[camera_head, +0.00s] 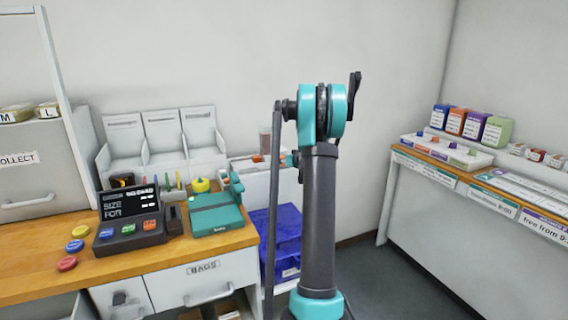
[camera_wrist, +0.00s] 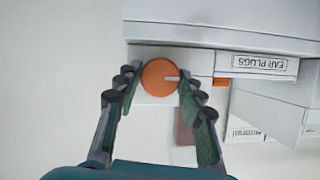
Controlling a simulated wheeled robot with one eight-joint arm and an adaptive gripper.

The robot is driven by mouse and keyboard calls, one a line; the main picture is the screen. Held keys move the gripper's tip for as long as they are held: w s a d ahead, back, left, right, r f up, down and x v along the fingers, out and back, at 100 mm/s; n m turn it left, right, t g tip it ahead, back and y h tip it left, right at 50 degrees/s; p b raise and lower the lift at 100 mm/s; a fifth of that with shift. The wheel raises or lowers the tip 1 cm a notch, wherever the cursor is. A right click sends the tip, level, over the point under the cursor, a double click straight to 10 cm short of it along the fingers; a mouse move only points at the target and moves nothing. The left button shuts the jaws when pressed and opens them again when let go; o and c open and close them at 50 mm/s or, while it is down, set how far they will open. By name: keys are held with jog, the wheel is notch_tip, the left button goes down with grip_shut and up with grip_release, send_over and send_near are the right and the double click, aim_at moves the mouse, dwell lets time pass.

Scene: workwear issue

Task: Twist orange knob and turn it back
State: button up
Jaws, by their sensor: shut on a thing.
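The orange knob (camera_wrist: 157,79) is a round disc on the front of a white dispenser (camera_wrist: 200,61), with a pale mark on it pointing to the right in the wrist view. My gripper (camera_wrist: 159,76) has one finger on each side of the knob and is shut on it, with the fingertips at its left and right edges. In the head view my arm stands in front of this area, and I cannot clearly make out the gripper or its hold on the knob there.
An upside-down "EAR PLUGS" label (camera_wrist: 259,64) is right of the knob in the wrist view. In the head view, a counter (camera_head: 30,281) with a size keypad (camera_head: 130,228) and a teal device (camera_head: 215,212) is at left.

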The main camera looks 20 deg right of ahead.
jog(key=shift+c, duration=1)
jog(key=m+t+y, duration=0.1)
jog(key=m+y, duration=0.1)
jog(key=m, duration=0.2)
jog(key=m+t+y, duration=0.1)
jog(key=m+y, duration=0.1)
jog(key=m, duration=0.3)
jog(key=m+t+y, duration=0.1)
jog(key=m+y, duration=0.1)
jog(key=m, duration=0.2)
jog(key=shift+d+f+m, duration=0.3)
jog(key=shift+f+m, duration=0.1)
jog(key=shift+t, duration=0.3)
jog(key=o, duration=1.2)
jog(key=shift+c, duration=0.2)
